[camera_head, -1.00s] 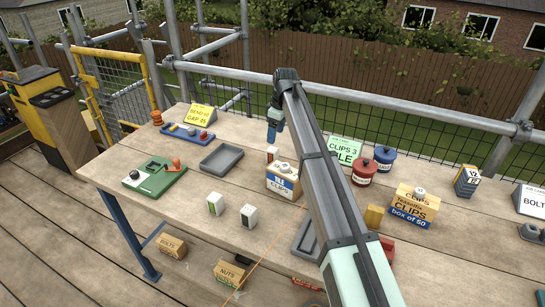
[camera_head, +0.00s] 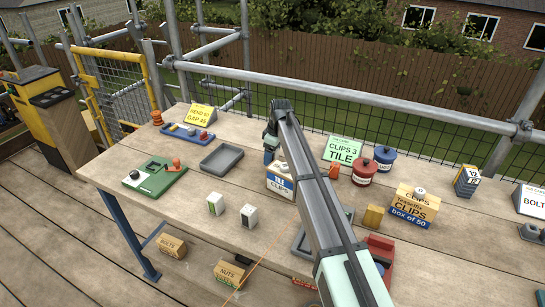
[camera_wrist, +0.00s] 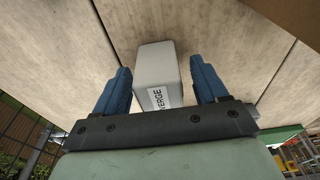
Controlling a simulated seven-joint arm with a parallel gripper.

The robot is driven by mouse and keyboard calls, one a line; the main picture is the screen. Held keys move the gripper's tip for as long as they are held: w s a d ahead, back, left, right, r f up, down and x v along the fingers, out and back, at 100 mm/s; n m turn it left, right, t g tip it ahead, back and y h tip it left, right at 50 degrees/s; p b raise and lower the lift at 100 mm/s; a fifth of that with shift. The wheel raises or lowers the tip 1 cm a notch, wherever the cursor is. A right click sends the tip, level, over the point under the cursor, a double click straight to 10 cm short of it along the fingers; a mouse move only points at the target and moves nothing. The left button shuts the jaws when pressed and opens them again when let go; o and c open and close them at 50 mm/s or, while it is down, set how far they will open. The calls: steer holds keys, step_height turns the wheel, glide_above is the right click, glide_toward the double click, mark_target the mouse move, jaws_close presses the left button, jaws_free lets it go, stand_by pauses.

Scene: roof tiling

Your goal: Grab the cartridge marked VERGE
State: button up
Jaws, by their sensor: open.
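The cartridge marked VERGE (camera_wrist: 156,66) is a pale grey-white block with a white label in the wrist view. It stands on the wooden bench between the two blue fingers of my gripper (camera_wrist: 159,66). The fingers are open, with a gap showing on each side of it. In the head view my gripper (camera_head: 269,157) is low behind the white, blue-banded clips box (camera_head: 281,184), and I cannot make out the cartridge there. Two other small white cartridges stand in front, one with a green mark (camera_head: 215,204) and one with a dark mark (camera_head: 249,216); their words are too small to read.
The clips box stands close in front of my gripper. A grey tray (camera_head: 222,158) lies to its left and a green CLIPS 3 TILE sign (camera_head: 343,150) to its right. Red (camera_head: 364,172) and blue (camera_head: 385,159) pots stand farther right. The bench around the front cartridges is clear.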

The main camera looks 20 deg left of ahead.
steer(key=shift+f, duration=0.2)
steer(key=c, duration=1.1)
steer(key=shift+o, duration=0.2)
steer(key=shift+r, duration=0.1)
